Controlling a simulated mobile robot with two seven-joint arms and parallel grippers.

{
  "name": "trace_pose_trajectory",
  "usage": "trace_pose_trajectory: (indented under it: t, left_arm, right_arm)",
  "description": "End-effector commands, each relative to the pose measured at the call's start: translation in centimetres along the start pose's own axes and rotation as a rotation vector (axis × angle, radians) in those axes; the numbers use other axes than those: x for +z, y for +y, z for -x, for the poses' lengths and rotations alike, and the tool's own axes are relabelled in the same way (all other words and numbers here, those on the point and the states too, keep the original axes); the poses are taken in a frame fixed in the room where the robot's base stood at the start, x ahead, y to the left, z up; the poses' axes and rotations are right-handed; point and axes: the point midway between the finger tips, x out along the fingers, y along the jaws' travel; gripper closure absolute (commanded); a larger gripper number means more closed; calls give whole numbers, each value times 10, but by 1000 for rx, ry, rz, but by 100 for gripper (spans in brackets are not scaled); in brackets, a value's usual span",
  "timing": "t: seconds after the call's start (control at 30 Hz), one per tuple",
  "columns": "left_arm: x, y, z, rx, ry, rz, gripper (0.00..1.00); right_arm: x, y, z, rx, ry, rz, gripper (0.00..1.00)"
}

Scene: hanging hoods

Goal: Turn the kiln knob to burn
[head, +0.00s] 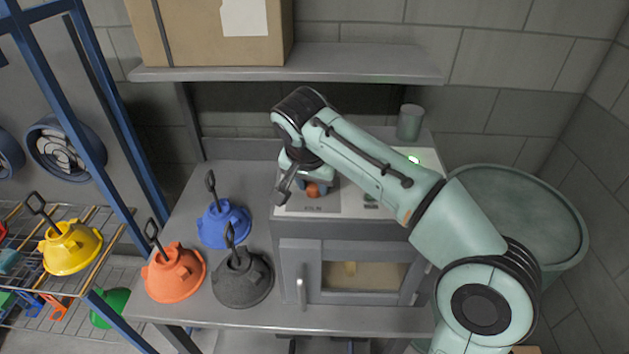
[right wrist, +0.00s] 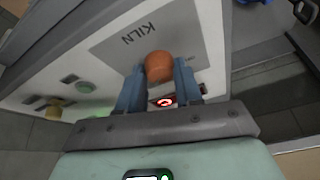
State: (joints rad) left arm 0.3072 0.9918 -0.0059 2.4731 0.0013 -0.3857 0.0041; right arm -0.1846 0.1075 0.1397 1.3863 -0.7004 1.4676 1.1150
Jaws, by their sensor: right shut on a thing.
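The orange kiln knob (right wrist: 159,66) sits on the pale panel (right wrist: 108,44) marked KILN in the right wrist view. In the head view the knob (head: 313,190) shows small on top of the kiln (head: 345,269). My right gripper (right wrist: 158,78) is shut on the knob, with a blue finger on each side of it. It also shows in the head view (head: 311,182), partly hidden by its own wrist. A small lit red mark is visible between the fingers. The knob's exact setting and the burn label cannot be made out. My left gripper is not in view.
Orange (head: 174,273), blue (head: 224,224) and black (head: 243,277) hoods with hooked handles stand on the bench left of the kiln. A yellow hood (head: 70,246) is on the wire rack. A shelf (head: 330,65) overhangs the bench. A round green bin (head: 525,215) stands at right.

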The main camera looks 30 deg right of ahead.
Motion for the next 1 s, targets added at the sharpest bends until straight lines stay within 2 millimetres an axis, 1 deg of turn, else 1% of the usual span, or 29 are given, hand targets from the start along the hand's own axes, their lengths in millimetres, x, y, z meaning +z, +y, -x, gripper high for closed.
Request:
trace_pose_trajectory:
  t: [0.2,0.4,0.93,0.97,1.0]
  left_arm:
    - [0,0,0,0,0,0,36]
    - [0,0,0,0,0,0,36]
    - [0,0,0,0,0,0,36]
    - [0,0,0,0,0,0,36]
    - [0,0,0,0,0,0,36]
  right_arm:
    - [0,-2,0,42,6,-106,96]
    - [0,-2,0,63,8,-159,96]
    - [0,-2,0,72,8,-178,96]
    - [0,-2,0,72,8,-178,55]
    - [0,-2,0,72,8,-178,42]
